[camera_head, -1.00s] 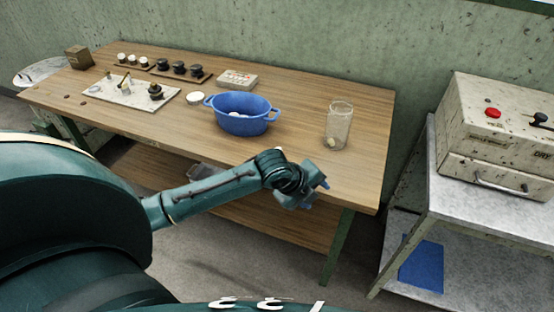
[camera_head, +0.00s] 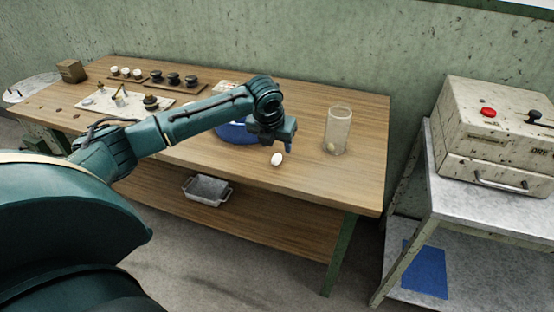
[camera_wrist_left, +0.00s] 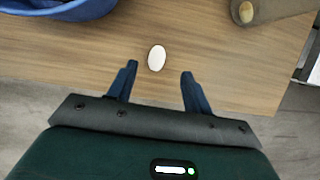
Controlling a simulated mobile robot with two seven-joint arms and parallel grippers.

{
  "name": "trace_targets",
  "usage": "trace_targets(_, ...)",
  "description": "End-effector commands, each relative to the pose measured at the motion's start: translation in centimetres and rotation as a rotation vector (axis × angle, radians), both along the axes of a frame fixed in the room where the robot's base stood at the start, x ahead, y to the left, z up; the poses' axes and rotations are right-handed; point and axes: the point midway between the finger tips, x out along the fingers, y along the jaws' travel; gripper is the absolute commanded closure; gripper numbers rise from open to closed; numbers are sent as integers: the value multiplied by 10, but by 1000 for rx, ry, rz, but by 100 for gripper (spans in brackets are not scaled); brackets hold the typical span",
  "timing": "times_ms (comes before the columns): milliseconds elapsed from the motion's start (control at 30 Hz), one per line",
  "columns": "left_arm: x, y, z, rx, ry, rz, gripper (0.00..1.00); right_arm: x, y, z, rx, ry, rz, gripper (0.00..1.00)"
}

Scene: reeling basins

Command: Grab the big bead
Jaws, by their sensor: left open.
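A smooth white egg-shaped piece (camera_head: 277,159), the only thing here that looks like the big bead, lies on the wooden table near its front edge. It also shows in the left wrist view (camera_wrist_left: 157,58), just beyond the fingertips and roughly midway between them. My left gripper (camera_head: 284,147) is above the table, close to the white piece. In the left wrist view its two blue fingers (camera_wrist_left: 158,75) are spread, with nothing between them. My right gripper is not in view.
A blue basin (camera_head: 232,135) stands behind my left gripper, partly hidden by it. A clear glass (camera_head: 338,130) with a small yellowish piece inside stands to the right. Trays with dark and white pieces are at the back left. A grey bin (camera_head: 207,190) sits on the lower shelf.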

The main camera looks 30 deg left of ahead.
Motion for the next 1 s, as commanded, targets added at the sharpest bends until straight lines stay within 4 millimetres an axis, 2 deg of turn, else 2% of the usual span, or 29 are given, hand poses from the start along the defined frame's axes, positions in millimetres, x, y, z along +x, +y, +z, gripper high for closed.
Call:
trace_targets(233, 5, 2, -19, 0, 0, -1, 50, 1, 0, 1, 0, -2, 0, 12)
trace_targets(533, 13, 8, -58, 0, -1, 0, 50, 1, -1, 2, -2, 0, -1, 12)
trace_targets(833, 15, 8, -62, 1, -2, -1, 50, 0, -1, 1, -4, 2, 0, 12)
trace_targets(1000, 15, 8, -62, 1, -2, -1, 64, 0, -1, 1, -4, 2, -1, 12)
